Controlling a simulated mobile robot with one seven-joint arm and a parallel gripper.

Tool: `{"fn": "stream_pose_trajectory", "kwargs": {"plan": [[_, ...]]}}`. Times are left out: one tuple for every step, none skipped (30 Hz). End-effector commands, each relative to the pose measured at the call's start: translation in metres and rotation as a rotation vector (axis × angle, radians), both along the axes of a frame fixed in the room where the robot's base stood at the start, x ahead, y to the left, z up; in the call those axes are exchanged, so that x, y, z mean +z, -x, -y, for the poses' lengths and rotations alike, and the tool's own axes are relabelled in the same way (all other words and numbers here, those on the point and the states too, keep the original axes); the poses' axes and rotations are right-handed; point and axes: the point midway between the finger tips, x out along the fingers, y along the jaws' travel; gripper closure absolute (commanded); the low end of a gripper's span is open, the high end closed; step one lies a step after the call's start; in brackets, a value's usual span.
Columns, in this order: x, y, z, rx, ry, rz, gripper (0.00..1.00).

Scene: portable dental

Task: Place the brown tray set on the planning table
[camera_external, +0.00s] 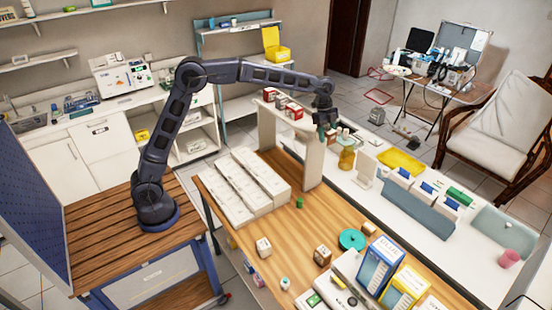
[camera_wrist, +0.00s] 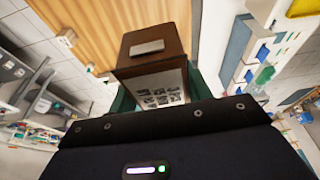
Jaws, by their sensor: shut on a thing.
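My gripper (camera_external: 325,117) hangs above the white upright panel at the far end of the wooden table (camera_external: 305,222), beside the long white counter. In the wrist view its green fingers (camera_wrist: 158,97) are on either side of a brown box-like thing (camera_wrist: 152,46), which seems to be the brown tray set. It has a small pale label on top and a pale face with several dark pictures. My gripper is shut on it. In the external view the held thing is too small and dark to make out. Which table is the planning table is not clear.
White stepped racks (camera_external: 247,185) and the upright panel (camera_external: 305,155) stand on the wooden table. A green disc (camera_external: 352,239) and blue and yellow boxes (camera_external: 380,265) are nearer its front. Bare wood shows in the middle. An amber jar (camera_external: 347,159) stands on the white counter.

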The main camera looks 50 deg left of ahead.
Motion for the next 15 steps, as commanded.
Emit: {"fn": "stream_pose_trajectory", "kwargs": {"plan": [[0.018, -0.009, -0.014, 0.001, 0.003, 0.005, 0.79], [0.028, -0.013, -0.021, -0.002, 0.003, 0.005, 0.79], [0.042, -0.017, -0.032, -0.005, 0.003, 0.006, 0.79], [0.052, -0.02, -0.04, -0.008, 0.004, 0.006, 0.79], [0.062, -0.023, -0.048, -0.01, 0.006, 0.006, 0.79], [0.076, -0.026, -0.058, -0.014, 0.007, 0.006, 0.79], [0.086, -0.029, -0.066, -0.017, 0.007, 0.006, 0.79], [0.096, -0.03, -0.074, -0.02, 0.008, 0.007, 0.79], [0.109, -0.032, -0.084, -0.026, 0.008, 0.008, 0.79], [0.118, -0.033, -0.092, -0.029, 0.009, 0.009, 0.79], [0.127, -0.034, -0.099, -0.033, 0.01, 0.01, 0.79], [0.138, -0.034, -0.108, -0.037, 0.011, 0.009, 0.79], [0.146, -0.035, -0.114, -0.04, 0.011, 0.01, 0.79], [0.153, -0.034, -0.119, -0.045, 0.012, 0.011, 0.79], [0.162, -0.034, -0.126, -0.05, 0.012, 0.011, 0.79]]}}
